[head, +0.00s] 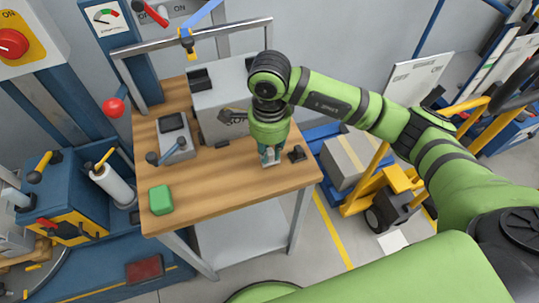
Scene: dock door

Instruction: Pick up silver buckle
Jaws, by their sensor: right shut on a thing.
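My right gripper (269,156) points down at the right part of the wooden table (220,193), close to its top. It is shut on a small pale thing, which appears to be the silver buckle. The fingers hide most of it, so its shape and any gap to the table cannot be made out. My left gripper is not in view.
A small dark block (296,153) sits just right of the gripper. A grey box (222,100) and a grey device with a lever (174,140) stand behind and left. A green block (160,199) lies at the front left. The front middle of the table is clear.

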